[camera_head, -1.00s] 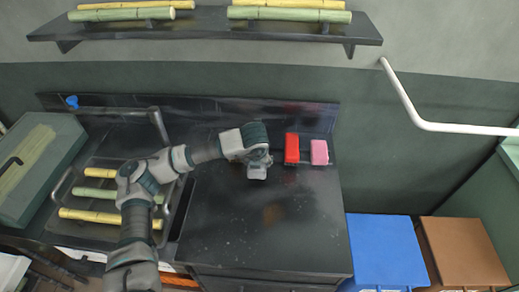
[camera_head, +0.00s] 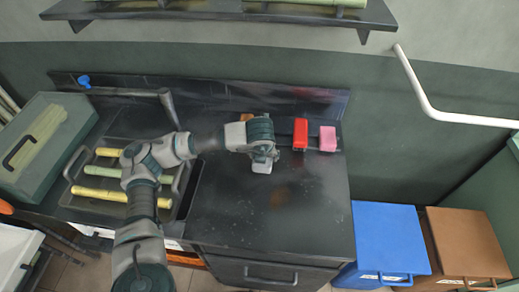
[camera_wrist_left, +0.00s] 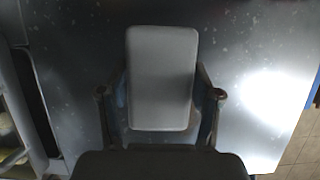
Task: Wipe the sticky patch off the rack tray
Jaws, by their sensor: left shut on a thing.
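My left gripper (camera_head: 264,156) is shut on a pale grey block with rounded corners (camera_wrist_left: 162,78), held between its two fingers in the left wrist view. In the head view the block (camera_head: 262,167) shows below the fingers, over the dark worktop; I cannot tell if it touches. The rack tray (camera_head: 66,171) is left of the worktop, with several cane pieces (camera_head: 108,196) lying across it. My arm covers part of it, and I cannot make out a sticky patch there. My right gripper is not in view.
A red block (camera_head: 300,132) and a pink block (camera_head: 327,138) stand at the worktop's back right. A faint brown mark (camera_head: 280,197), perhaps a reflection, shows on the worktop (camera_head: 235,220). A green box (camera_head: 42,145) stands left; blue (camera_head: 388,240) and brown (camera_head: 465,243) bins stand right.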

